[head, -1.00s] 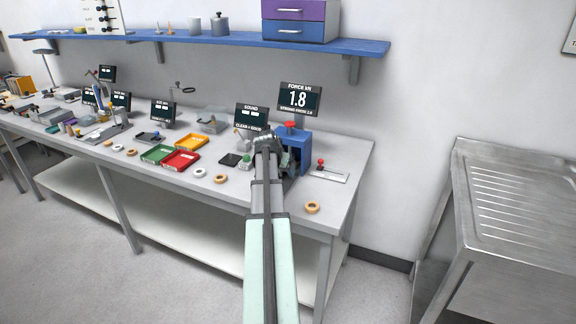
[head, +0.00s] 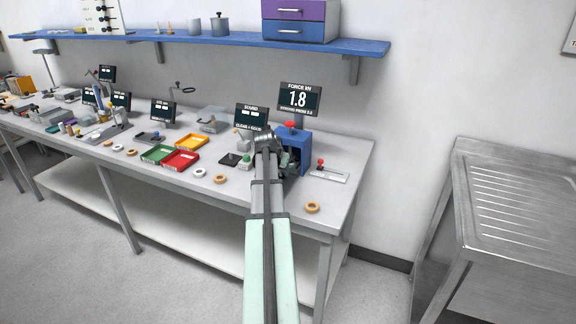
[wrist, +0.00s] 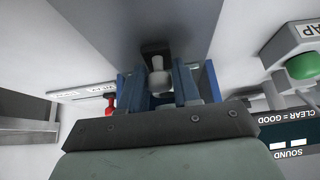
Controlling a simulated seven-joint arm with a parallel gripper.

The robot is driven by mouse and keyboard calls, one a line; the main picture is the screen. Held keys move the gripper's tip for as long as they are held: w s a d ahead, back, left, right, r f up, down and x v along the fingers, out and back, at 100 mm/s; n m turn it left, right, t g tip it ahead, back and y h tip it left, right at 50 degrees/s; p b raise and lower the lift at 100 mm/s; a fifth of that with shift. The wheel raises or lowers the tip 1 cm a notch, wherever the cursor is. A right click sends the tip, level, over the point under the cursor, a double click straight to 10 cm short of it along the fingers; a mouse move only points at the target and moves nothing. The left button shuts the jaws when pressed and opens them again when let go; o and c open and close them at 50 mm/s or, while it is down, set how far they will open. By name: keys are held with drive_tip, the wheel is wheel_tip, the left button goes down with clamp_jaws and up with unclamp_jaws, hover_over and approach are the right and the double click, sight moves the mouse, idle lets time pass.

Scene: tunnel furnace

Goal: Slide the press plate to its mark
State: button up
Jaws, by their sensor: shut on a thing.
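The blue press (head: 293,139) with a red knob on top stands near the right end of the bench. My gripper (head: 284,160) is at the front opening of the press, partly hidden by my arm in the head view. In the wrist view my gripper (wrist: 162,88) is shut on a pale rounded knob (wrist: 159,80), which sits between the fingers in front of a dark piece. The knob appears to belong to the press plate; the plate itself and its mark cannot be made out. The force display (head: 299,99) behind the press reads 1.8.
A red-handled lever on a pale base (head: 328,175) lies right of the press.

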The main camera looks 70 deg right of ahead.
drive_tip(key=shift+a, duration=6.4)
drive_tip(key=o, duration=1.6)
drive_tip(key=shift+c, duration=0.2)
drive_tip(key=v, duration=0.7)
